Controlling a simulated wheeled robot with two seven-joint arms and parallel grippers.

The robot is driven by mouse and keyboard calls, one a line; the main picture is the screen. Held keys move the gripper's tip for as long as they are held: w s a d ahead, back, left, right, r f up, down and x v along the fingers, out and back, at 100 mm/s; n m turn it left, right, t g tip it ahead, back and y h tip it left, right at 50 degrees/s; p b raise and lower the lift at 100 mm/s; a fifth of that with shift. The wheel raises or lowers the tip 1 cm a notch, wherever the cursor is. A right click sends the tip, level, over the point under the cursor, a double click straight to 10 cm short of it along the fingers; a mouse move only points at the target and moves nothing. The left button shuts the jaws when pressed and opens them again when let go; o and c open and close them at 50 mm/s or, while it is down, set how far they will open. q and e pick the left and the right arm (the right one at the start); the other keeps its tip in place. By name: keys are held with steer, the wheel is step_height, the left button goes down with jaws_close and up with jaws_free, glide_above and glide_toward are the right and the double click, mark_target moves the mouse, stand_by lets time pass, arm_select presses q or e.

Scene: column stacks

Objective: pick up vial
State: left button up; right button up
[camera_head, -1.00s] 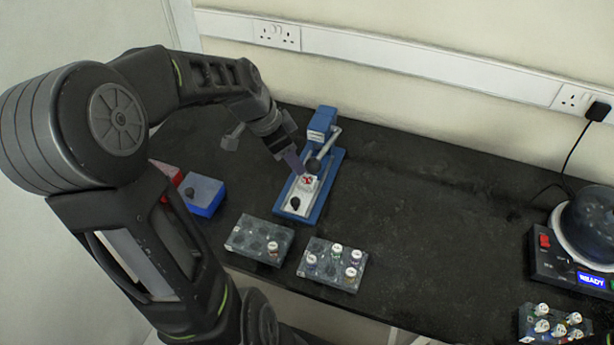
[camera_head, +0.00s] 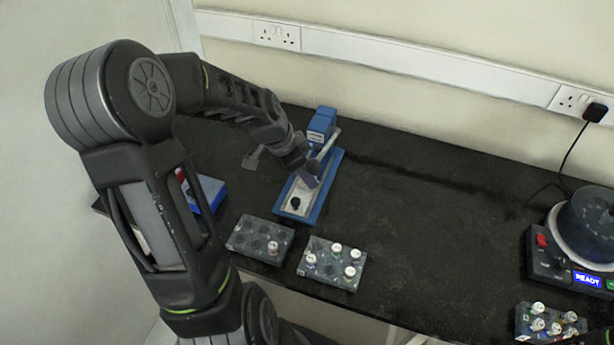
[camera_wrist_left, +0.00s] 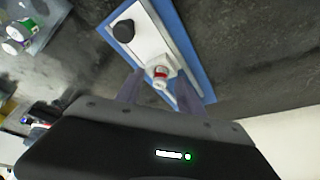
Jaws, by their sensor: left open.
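A small vial (camera_wrist_left: 161,73) with a white top and a red band sits on the white plate of a blue bench device (camera_head: 330,180). In the left wrist view it shows between my two open fingers, near their tips, with a gap on each side. My left gripper (camera_head: 309,178) is over the device's plate and hides the vial in the head view. The gripper also shows in the left wrist view (camera_wrist_left: 160,92), its fingers spread either side of the vial.
Two grey racks stand in front of the device: the left rack (camera_head: 247,237) holds one vial, the right rack (camera_head: 325,275) several. A blue box (camera_head: 209,190) is partly behind my arm. A machine reading READY (camera_head: 545,262) and another vial rack (camera_head: 522,322) are at right. The bench middle is clear.

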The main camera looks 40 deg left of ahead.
arm_select(q)
steer(key=shift+c, duration=0.5)
jaws_close()
stand_by(0.3)
